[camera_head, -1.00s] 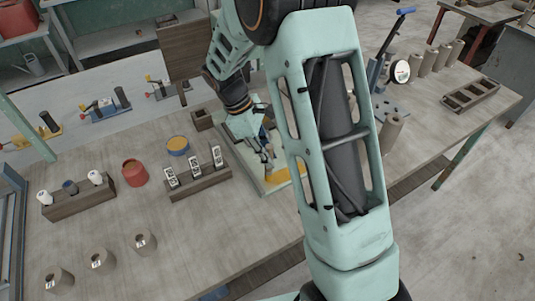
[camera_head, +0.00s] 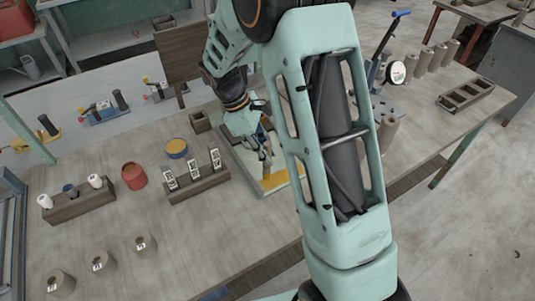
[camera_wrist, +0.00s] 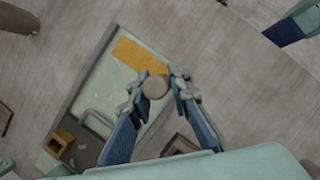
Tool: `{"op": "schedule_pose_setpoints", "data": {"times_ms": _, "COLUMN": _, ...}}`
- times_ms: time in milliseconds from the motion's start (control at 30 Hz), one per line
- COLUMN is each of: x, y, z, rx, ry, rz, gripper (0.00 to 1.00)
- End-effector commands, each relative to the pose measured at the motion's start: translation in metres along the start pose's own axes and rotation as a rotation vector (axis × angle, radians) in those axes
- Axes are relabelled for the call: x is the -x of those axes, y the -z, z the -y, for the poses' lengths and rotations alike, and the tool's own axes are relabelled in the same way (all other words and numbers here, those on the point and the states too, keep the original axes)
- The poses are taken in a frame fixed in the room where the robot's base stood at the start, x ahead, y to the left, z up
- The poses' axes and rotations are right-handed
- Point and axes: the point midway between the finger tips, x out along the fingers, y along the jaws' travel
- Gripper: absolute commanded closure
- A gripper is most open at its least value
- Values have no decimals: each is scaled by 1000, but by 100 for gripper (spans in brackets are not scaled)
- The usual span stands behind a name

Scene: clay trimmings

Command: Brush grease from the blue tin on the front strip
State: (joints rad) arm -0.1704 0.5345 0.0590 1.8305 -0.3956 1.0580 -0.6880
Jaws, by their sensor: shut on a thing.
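My gripper (camera_head: 263,152) is over the pale board (camera_head: 236,155) and shut on a round tan thing, probably the brush handle (camera_wrist: 155,87), seen end-on between the fingertips in the wrist view. The bristles are hidden. The front strip (camera_head: 272,182) is a yellow-orange band along the board's front edge; it also shows in the wrist view (camera_wrist: 140,55), just beyond the fingertips. I cannot tell whether the brush touches it.
A red tin (camera_head: 133,175) and a rack with several labelled pieces (camera_head: 198,186) stand left of the board. A wooden holder with white spools (camera_head: 80,205) is further left. Several tan cylinders (camera_head: 140,245) stand at the front left. My arm hides the table right of the board.

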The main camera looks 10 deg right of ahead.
Motion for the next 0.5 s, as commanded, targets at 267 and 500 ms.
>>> {"op": "schedule_pose_setpoints", "data": {"times_ms": 267, "x": 28, "y": -9, "z": 3, "rx": -3, "ry": 0, "rz": -1, "gripper": 100}}
{"op": "schedule_pose_setpoints", "data": {"times_ms": 500, "x": 42, "y": -13, "z": 4, "rx": -4, "ry": 1, "rz": 0, "gripper": 100}}
